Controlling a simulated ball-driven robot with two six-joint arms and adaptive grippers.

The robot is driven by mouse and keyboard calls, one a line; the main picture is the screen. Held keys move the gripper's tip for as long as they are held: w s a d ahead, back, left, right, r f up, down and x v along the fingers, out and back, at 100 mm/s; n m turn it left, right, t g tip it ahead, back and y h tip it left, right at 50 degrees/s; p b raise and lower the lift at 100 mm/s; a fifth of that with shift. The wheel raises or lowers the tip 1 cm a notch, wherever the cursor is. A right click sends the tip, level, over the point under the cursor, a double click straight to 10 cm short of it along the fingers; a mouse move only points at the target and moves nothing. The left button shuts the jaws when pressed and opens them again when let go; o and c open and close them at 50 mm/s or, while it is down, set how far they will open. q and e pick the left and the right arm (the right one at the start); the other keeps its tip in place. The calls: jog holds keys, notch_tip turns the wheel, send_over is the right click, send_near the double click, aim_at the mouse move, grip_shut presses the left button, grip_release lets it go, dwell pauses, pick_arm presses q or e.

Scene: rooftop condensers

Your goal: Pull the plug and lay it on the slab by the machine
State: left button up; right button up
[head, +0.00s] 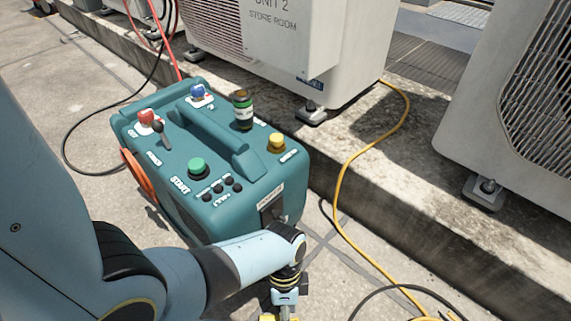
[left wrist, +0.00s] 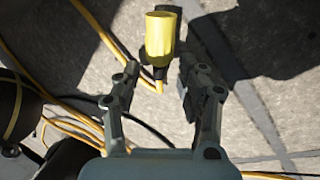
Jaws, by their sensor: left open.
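The teal machine (head: 215,165) stands on the concrete slab (head: 70,215), with coloured knobs and a handle on top. In the left wrist view, the yellow plug (left wrist: 160,38) is at the top middle, with a dark part below it and a yellow cord running close by. I cannot tell whether it sits in a socket. My left gripper (left wrist: 158,76) is open, its two grey fingers on either side of the line to the plug, tips apart and not closed on it. In the head view, my left wrist is just in front of the machine, and the fingertips are cut off below.
A raised concrete plinth (head: 420,215) with condenser units (head: 260,50) runs behind the machine. A yellow cord (head: 345,190) drapes over the plinth edge to the ground. Dark cables lie at the left and lower right. Paving at the left is mostly clear.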

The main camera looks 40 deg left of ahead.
pick_arm(q)
notch_tip(320, 180, up, 10)
dwell(0.5)
jog(key=shift+s, duration=0.1)
